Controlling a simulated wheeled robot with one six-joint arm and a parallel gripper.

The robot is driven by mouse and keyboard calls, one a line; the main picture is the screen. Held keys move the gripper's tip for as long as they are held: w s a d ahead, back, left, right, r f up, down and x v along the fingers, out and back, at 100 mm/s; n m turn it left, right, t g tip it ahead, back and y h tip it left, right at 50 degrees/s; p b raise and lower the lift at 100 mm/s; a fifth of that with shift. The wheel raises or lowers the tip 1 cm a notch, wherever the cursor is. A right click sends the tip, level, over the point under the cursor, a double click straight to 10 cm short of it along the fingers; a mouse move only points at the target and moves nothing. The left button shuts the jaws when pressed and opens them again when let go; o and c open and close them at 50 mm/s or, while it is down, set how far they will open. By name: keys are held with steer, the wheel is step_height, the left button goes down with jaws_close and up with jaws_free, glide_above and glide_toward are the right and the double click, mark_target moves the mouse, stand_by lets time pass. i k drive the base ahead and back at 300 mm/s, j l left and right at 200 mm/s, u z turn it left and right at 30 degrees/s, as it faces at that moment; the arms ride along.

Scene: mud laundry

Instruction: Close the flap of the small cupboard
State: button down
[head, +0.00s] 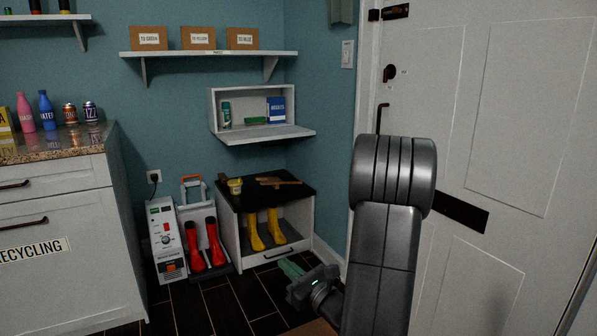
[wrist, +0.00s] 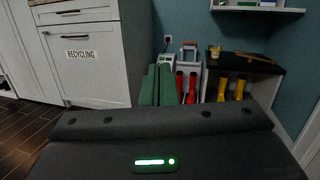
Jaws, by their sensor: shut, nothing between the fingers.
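The small cupboard (head: 212,108) is a white box on the blue wall in the head view. Its flap (head: 268,134) is hinged at the bottom edge and hangs open, sticking out roughly level. Inside stand a dark green can (head: 226,114), a low green item (head: 256,121) and a blue box (head: 276,110). My gripper (head: 292,270) with green fingers is low in front of the boot bench, below and apart from the flap. Its fingers also show shut and empty in the wrist view (wrist: 157,86).
A shelf with three cardboard boxes (head: 198,38) hangs above the cupboard. Below it stands a boot bench (head: 300,203) with yellow boots (head: 255,231). Red boots (head: 193,246) and a white machine (head: 163,228) are to its left. A white door (head: 505,110) is at right, a recycling cabinet (head: 60,200) at left.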

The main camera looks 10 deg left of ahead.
mark_target(230, 138)
steer(key=i+j+z, duration=0.25)
steer(key=i+j, duration=0.75)
steer(key=i, duration=0.25)
steer(key=i+j, duration=0.2)
steer(key=i, duration=0.3)
steer(key=i+j, duration=0.25)
steer(key=i, duration=0.2)
steer(key=i+j, duration=0.2)
steer(key=i, duration=0.3)
